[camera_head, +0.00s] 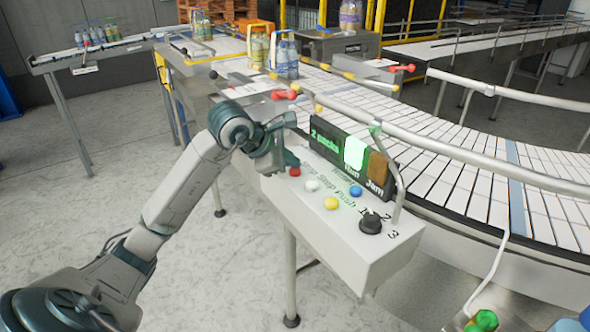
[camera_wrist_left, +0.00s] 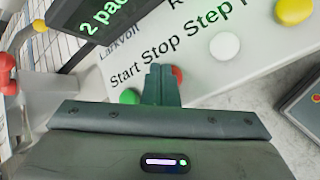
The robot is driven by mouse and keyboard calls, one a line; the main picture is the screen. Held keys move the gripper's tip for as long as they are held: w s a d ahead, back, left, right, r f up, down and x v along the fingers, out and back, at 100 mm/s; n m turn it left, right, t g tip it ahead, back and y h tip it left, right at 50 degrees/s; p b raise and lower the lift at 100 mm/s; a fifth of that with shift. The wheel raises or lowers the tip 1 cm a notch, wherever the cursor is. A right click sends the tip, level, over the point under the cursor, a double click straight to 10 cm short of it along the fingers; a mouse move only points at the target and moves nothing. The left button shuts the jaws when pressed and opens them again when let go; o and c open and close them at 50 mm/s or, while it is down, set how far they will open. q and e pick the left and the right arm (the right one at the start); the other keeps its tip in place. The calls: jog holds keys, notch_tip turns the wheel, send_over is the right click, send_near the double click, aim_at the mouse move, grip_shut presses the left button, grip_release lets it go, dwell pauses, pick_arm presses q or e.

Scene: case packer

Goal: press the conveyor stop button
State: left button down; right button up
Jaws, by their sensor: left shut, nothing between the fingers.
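The stop button is the red one (camera_head: 295,172) on the white control panel (camera_head: 345,245), by the printed word Stop. In the left wrist view the red button (camera_wrist_left: 178,74) is partly hidden behind my fingers. My left gripper (camera_head: 291,160) is shut and empty, with its fingertips (camera_wrist_left: 160,70) just beside or over the red button. I cannot tell whether they touch it. The green button (camera_wrist_left: 130,96) by Start lies to the left of the fingers in the wrist view; my gripper hides it in the head view. My right gripper is not in view.
White (camera_head: 312,185), yellow (camera_head: 331,203) and blue (camera_head: 355,191) buttons and a black knob (camera_head: 371,223) share the panel. A dark display (camera_head: 330,140) stands behind them. A railed conveyor (camera_head: 450,160) curves behind the panel. Bottle packs (camera_head: 285,58) stand on the far conveyor.

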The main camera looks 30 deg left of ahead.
aim_at(291, 171)
pick_arm(q)
jog(key=shift+f, duration=0.2)
dwell(0.5)
jog(key=shift+r+p, duration=0.35)
jog(key=shift+r, duration=0.6)
jog(key=shift+r+p, duration=1.6)
jog(key=shift+r, duration=0.95)
jog(key=shift+f, duration=0.1)
